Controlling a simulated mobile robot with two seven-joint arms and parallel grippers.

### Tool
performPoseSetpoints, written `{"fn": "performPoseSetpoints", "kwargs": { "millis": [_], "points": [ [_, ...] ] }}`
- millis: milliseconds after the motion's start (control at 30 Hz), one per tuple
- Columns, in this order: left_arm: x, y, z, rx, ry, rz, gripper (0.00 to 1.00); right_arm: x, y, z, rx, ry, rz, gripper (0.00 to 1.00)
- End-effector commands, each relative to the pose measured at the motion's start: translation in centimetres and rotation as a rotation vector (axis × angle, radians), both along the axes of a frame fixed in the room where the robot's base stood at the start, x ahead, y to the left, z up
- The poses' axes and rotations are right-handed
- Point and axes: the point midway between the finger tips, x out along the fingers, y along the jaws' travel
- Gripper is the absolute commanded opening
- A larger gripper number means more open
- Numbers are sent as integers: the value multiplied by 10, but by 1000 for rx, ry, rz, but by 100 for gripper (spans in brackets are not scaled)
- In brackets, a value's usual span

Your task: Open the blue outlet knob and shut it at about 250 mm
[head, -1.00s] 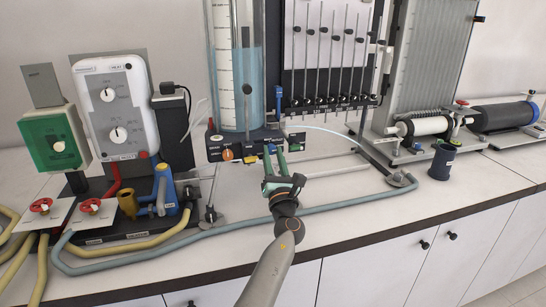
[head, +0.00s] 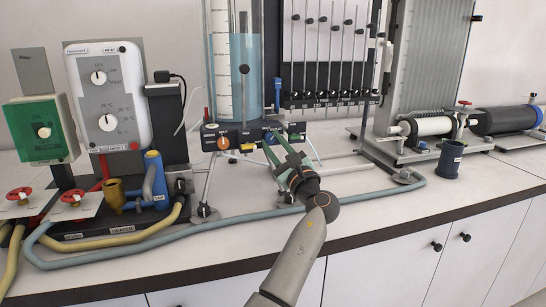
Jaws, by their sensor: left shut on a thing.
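The clear cylinder (head: 248,62) holds bluish water, with its surface near the upper part of the visible tube. A white scale strip (head: 222,75) stands inside it; its figures are too small to read. The dark base (head: 229,146) carries an orange knob (head: 223,143) and a yellow part (head: 247,147) on its front. My left gripper (head: 275,142) is at the right part of this front, its greenish fingers shut on the blue outlet knob, which they mostly hide. I cannot tell how far the knob is turned. My right gripper is not in view.
A board of thin tubes (head: 330,45) stands behind, to the right. A dark cup (head: 449,158) stands on the bench at right. A grey-blue hose (head: 240,233) runs along the front. Left are heater units (head: 108,95) and red valves (head: 19,194). Bare bench lies front right.

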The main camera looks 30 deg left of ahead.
Motion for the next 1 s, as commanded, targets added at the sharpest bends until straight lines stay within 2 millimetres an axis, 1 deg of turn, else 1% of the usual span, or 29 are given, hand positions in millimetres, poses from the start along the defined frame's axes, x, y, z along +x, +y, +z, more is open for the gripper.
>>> {"fn": "performPoseSetpoints", "kwargs": {
  "millis": [33, 233, 600, 800, 1000],
  "points": [
    [1, 0, -3, -31, -36, 0, 0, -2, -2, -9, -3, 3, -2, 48],
    [1, -1, -1, -156, -180, -1, 0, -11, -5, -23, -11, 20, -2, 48],
    [2, -2, 3, -360, -418, -1, 0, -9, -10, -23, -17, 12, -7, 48],
    [2, -2, 4, -434, -506, -1, 0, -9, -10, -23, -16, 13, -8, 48],
    [3, -2, 3, -478, -556, -2, 0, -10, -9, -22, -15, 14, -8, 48]
  ]
}}
